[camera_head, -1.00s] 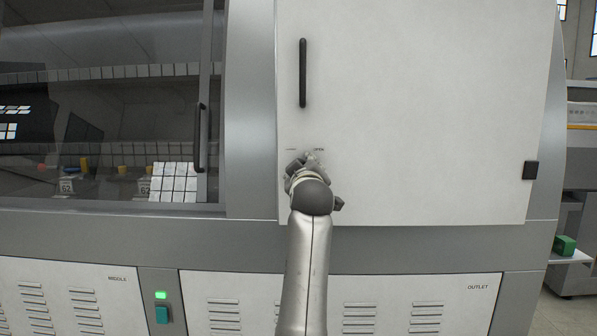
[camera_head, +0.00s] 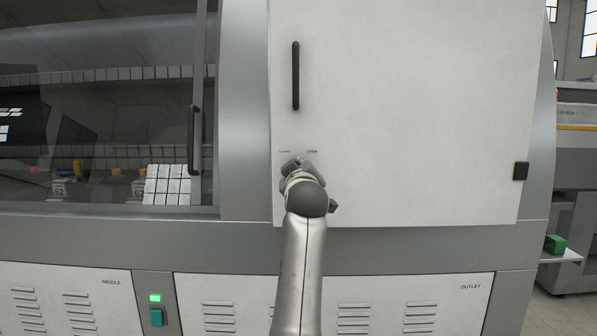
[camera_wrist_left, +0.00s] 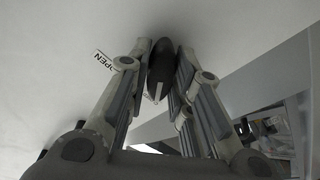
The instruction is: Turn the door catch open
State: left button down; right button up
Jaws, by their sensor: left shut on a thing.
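The door catch is a black knob (camera_wrist_left: 160,68) with a pale pointer line. In the left wrist view it sits between the two fingers of my left gripper (camera_wrist_left: 161,62), which is shut on it. In the head view my left gripper (camera_head: 299,162) is at the lower left of the white door (camera_head: 410,110), below its black bar handle (camera_head: 295,76), and it hides the catch. A small OPEN label (camera_head: 312,151) shows just above and right of the fingers. It also shows in the left wrist view (camera_wrist_left: 104,61), left of the fingers. My right gripper is not in view.
A glazed door with a dark handle (camera_head: 195,140) is to the left, white blocks (camera_head: 166,185) behind its glass. A black block (camera_head: 521,171) is at the door's right edge. Vented panels (camera_head: 335,290) lie below. The door's front is otherwise clear.

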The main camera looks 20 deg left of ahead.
pick_arm(q)
jog(key=shift+r+m+t+h+p, duration=0.1)
jog(key=shift+m+t+h+p, duration=0.2)
jog(key=shift+m+p, duration=3.45)
jog(key=shift+r+m+t+h+p, duration=0.1)
jog(key=shift+m+t+h+p, duration=0.15)
jog(key=shift+m+p, duration=3.5)
jog(key=m+b, duration=0.3)
jog(key=shift+m, duration=0.3)
jog(key=c, duration=1.7)
grip_release()
jog(key=shift+c, duration=0.2)
jog(key=o, duration=0.4)
jog(key=shift+w+a+f, duration=0.1)
jog(key=shift+f, duration=0.1)
jog(key=shift+o, duration=0.2)
